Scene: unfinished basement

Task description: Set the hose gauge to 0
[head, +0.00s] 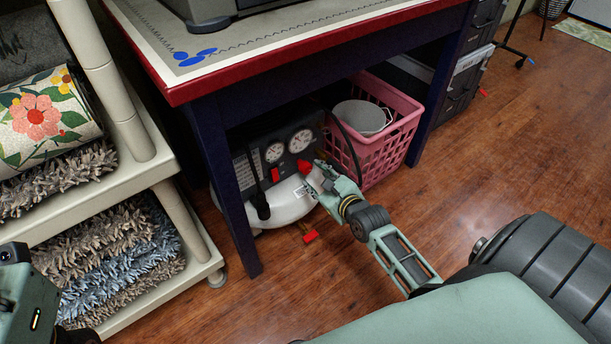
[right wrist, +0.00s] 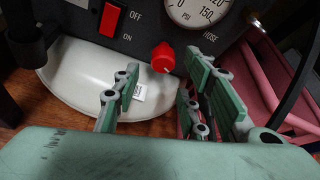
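The air compressor has a dark panel (head: 283,160) and a white tank (head: 290,203), and stands under the table. The hose gauge (head: 301,140) is the larger right dial. In the right wrist view only the lower part of the hose gauge (right wrist: 197,8) shows, marked PSI and HOSE; its needle cannot be read. A red knob (right wrist: 163,57) sits below and left of it. My right gripper (head: 316,172) is open, its fingers (right wrist: 165,90) apart on either side below the knob, with nothing between them. Of my left arm only a wrist part shows, at the lower left.
The red-edged table (head: 176,96) overhangs the compressor, with a dark leg (head: 229,190) at left. A pink basket (head: 390,143) stands close on the right, and a black hose (head: 346,140) hangs beside it. A red power switch (right wrist: 110,19) is left of the knob. A shelf with rugs is at left.

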